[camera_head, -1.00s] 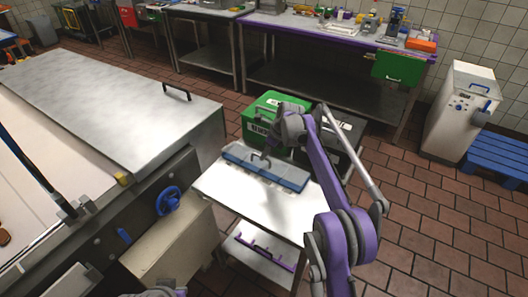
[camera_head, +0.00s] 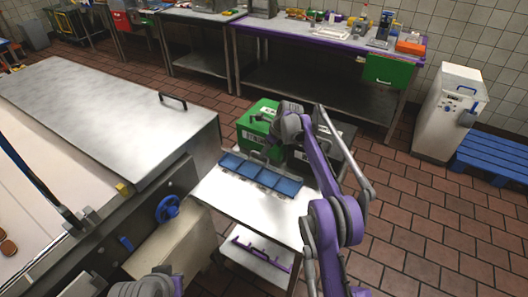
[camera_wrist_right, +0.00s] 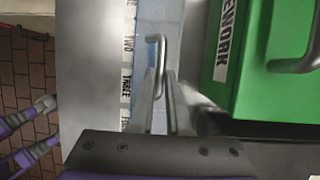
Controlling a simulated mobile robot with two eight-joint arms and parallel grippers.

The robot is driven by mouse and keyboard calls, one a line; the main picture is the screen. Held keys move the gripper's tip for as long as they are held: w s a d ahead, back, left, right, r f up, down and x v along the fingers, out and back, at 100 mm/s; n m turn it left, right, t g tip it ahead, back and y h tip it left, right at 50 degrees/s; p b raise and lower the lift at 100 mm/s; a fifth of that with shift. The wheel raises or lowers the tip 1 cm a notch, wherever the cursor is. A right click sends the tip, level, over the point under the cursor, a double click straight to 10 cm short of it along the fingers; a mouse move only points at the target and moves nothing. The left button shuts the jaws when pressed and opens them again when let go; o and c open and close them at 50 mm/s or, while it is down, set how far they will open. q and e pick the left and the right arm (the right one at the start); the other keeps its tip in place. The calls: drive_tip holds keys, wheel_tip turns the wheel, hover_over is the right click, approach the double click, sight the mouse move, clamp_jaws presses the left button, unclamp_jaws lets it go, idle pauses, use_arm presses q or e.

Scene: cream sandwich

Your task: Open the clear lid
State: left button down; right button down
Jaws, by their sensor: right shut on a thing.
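The blue tray (camera_head: 277,181) with several compartments lies on the metal side table. Its compartments show clear and blue from above. The clear lid looks raised at the tray's far side; its outline is faint and I cannot tell its exact angle. In the right wrist view the pale lid (camera_wrist_right: 174,28) carries a bent metal handle (camera_wrist_right: 161,48). My right gripper (camera_wrist_right: 161,78) is shut on that handle; in the head view my right gripper (camera_head: 268,150) is small at the tray's far edge. Only part of my left arm shows, at the bottom edge.
A green box (camera_head: 256,117) with a metal handle stands close behind the tray, beside a dark box (camera_head: 345,137). The side table's front (camera_head: 240,208) is bare. A large machine with a metal cover (camera_head: 110,105) stands to the left.

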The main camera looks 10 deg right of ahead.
drive_tip(key=shift+d+f, duration=0.2)
drive_tip(key=shift+f, duration=0.05)
drive_tip(key=c, duration=1.2)
unclamp_jaws()
drive_tip(key=shift+c, duration=0.2)
drive_tip(key=o, duration=0.4)
drive_tip(key=shift+w+d+f, duration=0.1)
drive_tip(key=shift+w, duration=0.1)
drive_tip(key=shift+c, duration=0.2)
drive_tip(key=shift+s+r, duration=0.1)
drive_tip(key=shift+r, duration=0.45)
drive_tip(key=v, duration=1)
